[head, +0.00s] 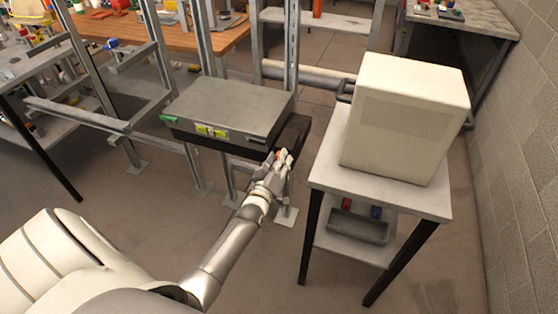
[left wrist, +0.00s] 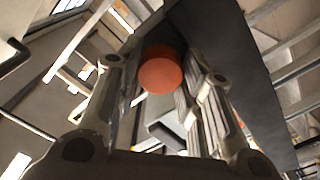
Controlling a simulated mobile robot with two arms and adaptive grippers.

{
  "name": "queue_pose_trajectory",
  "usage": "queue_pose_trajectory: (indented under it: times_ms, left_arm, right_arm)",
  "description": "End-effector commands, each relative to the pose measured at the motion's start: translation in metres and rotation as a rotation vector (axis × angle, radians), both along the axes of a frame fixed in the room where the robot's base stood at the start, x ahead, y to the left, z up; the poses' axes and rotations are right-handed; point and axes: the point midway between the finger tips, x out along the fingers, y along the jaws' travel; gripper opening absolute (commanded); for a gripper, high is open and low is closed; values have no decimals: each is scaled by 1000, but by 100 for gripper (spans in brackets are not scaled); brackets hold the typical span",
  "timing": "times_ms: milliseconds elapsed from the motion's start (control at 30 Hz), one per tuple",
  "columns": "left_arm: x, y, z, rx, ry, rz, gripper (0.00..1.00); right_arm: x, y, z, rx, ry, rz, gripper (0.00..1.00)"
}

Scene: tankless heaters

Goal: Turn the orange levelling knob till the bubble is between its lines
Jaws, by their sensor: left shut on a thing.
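A grey metal box (head: 225,108) sits on a dark bracket in the metal frame in the head view. A yellow-green level vial (head: 211,131) is on its front face; it is too small to tell where the bubble lies against its lines. My left gripper (head: 281,160) is at the right front corner of the bracket, shut on the orange knob. The round orange knob (left wrist: 161,72) shows between the two fingers in the left wrist view; in the head view the fingers mostly hide it. My right gripper is not in view.
A white cabinet (head: 405,118) stands on a small grey table (head: 330,172) just right of my left gripper. A tray (head: 357,228) is on its lower shelf. Metal posts (head: 292,45) rise behind the box. A wooden bench (head: 172,38) is at the back.

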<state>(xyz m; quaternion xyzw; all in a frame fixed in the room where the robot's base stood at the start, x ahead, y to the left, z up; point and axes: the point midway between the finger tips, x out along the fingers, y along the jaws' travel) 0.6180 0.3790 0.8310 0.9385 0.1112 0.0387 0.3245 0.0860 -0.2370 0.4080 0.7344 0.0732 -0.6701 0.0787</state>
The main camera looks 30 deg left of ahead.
Motion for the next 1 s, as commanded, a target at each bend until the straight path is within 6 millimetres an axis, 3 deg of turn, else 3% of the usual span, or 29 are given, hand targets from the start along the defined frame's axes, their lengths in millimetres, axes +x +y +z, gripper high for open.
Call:
queue_pose_trajectory:
  times_ms: [533,567,700,1000]
  left_arm:
    - [-1,-1,-3,22,11,-1,11]
    - [-1,-1,-3,22,11,-1,37]
    - [-1,-1,-2,21,10,-1,55]
    - [0,0,-1,22,7,0,56]
  right_arm:
    - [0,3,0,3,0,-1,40]
    - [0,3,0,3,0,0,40]
    - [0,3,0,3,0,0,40]
    - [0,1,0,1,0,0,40]
